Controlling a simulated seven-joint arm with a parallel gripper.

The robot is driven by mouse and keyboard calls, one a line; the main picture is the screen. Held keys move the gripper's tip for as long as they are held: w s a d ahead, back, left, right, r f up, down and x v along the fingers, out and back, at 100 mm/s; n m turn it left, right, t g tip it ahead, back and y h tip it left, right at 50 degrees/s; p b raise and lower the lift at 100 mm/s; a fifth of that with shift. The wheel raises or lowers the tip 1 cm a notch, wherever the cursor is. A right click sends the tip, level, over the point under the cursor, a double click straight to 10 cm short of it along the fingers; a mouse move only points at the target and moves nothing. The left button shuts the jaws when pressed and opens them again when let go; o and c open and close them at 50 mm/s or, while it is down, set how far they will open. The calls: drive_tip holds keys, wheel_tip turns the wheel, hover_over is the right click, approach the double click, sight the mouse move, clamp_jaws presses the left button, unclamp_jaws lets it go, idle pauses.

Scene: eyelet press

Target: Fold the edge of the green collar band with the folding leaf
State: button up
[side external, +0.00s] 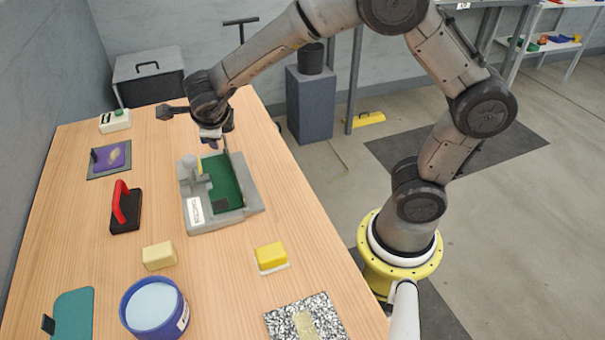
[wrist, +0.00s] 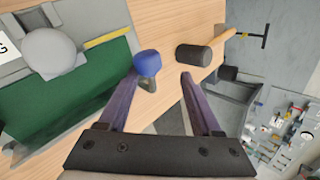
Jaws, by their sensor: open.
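The green collar band (side external: 226,184) lies on the grey press (side external: 190,212), and it fills the left of the wrist view (wrist: 70,105). A round blue knob (wrist: 147,63) on a short grey stem shows just beyond my left fingertip. I cannot tell whether it belongs to the folding leaf, and no other part is clearly the leaf. My gripper (side external: 212,147) is over the far end of the press. In the wrist view its two purple fingers (wrist: 160,74) are apart with nothing held. The knob is ahead of the fingertips; contact is not visible.
A red-handled black tool (side external: 125,213), a purple plate (side external: 112,157) and a button box (side external: 115,120) lie left of the press. Cream (side external: 159,256) and yellow (side external: 270,257) blocks, a blue tub (side external: 153,310), a teal plate (side external: 72,315) and a speckled mat (side external: 305,322) are nearer the camera.

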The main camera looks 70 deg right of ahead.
drive_tip(key=shift+s+d+m+t+y, duration=0.6)
drive_tip(key=shift+s+d+t+y, duration=0.2)
drive_tip(key=shift+d+t, duration=0.1)
drive_tip(key=shift+s+d+f+m+t+y, duration=0.2)
drive_tip(key=shift+s+d+m+t+y, duration=0.15)
drive_tip(key=shift+s+d+t+y, duration=0.15)
drive_tip(key=shift+s+d+f+m+t+y, duration=0.2)
drive_tip(key=shift+s+d+m+t+y, duration=0.2)
drive_tip(key=shift+t, duration=0.2)
drive_tip(key=shift+s+d+f+m+t+y, duration=0.65)
drive_tip(key=shift+s+d+f+t+y, duration=0.15)
drive_tip(key=shift+t, duration=0.4)
drive_tip(key=shift+s+d+f+m+t+y, duration=0.35)
drive_tip(key=shift+s+f+m+t+y, duration=0.2)
drive_tip(key=shift+f+t, duration=0.2)
drive_tip(key=shift+s+d+r+t, duration=0.1)
drive_tip(key=shift+s+r+t, duration=0.1)
drive_tip(key=shift+r+t, duration=0.05)
drive_tip(key=v, duration=1.3)
drive_tip(key=w+a+r+n+g+y, duration=0.1)
drive_tip(key=a+r+n+g+y, duration=0.15)
drive_tip(key=a+n+y, duration=0.55)
drive_tip(key=s+a+r+n+g+h, duration=0.1)
drive_tip(key=s+a+n+g, duration=0.5)
drive_tip(key=n, duration=0.9)
drive_tip(key=s+a, duration=0.2)
drive_tip(key=a, duration=0.1)
drive_tip(key=shift+a+r+h, duration=0.25)
drive_tip(key=shift+r+h, duration=0.1)
drive_tip(key=shift+r, duration=0.05)
